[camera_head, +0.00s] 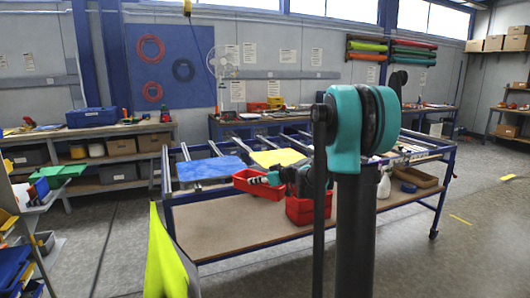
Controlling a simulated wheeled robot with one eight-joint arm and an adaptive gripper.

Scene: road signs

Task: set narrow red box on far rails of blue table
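The blue table (222,213) stands in the middle, with pale metal rails (214,149) across its top. A narrow red box (243,186) is at the table's near side, right of a blue cloth-like sheet. My gripper (258,180) is at this box's opening, its dark fingers overlapping it. I cannot tell whether they grip it or whether the box rests on the rails. A second, deeper red box (303,212) is just right and lower, partly hidden by my arm. My teal and dark arm blocks the table's centre right.
A blue sheet (205,170) and a yellow sheet (277,157) lie across the rails. A white bottle (384,186) and brown tray (415,177) are at the right.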

